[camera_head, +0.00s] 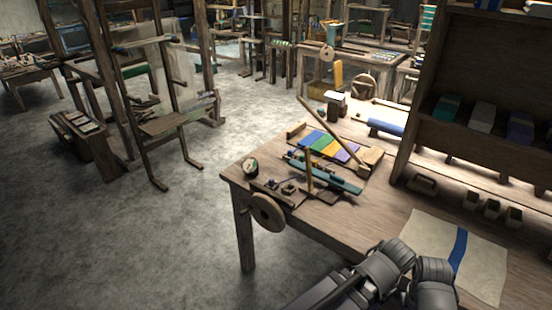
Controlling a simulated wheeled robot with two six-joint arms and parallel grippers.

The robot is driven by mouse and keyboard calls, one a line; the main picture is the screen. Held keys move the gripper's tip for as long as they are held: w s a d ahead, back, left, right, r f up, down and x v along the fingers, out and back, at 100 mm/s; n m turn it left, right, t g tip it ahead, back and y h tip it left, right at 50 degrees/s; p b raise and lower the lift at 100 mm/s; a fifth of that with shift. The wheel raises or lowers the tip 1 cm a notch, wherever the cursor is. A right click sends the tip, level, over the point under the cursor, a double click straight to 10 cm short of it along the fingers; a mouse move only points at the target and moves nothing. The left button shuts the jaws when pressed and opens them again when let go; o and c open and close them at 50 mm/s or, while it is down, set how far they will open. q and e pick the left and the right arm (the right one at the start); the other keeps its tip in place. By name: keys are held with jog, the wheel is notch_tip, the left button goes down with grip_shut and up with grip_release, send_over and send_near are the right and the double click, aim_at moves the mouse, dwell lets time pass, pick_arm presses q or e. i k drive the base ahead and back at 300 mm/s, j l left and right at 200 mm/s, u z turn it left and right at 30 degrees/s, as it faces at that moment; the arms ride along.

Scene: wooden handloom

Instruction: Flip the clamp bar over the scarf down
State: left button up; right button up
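The scarf (328,145), striped in blue, green, yellow and purple, lies flat on the wooden workbench. A long thin wooden bar, which looks like the clamp bar (325,126), slants above it. Its lower right end meets a wooden block (370,158) at the scarf's right side. Its upper left end stands free in the air, so the bar is raised and tilted. Another wooden block (297,129) sits at the scarf's left end. Dark grey links of my arm show at the bottom edge, well apart from the bar. No fingertips of either gripper show.
In front of the scarf are a teal shuttle-like piece (335,182) and a short upright post (308,170). A round wooden wheel (267,211) hangs at the bench's front edge. A cream cloth with a blue stripe (478,257) lies at right, below a tall shelf (490,85).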

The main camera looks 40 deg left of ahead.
aim_at(312, 112)
jog(key=i+j+u, duration=0.1)
jog(key=j, duration=0.3)
jog(key=i+j, duration=0.1)
jog(key=j, duration=0.3)
jog(key=i+j+u, duration=0.15)
jog(key=j, duration=0.2)
jog(key=i+j+u, duration=0.1)
jog(key=j, duration=0.3)
jog(key=i+j, duration=0.15)
jog(key=j, duration=0.2)
jog(key=k+u, duration=0.05)
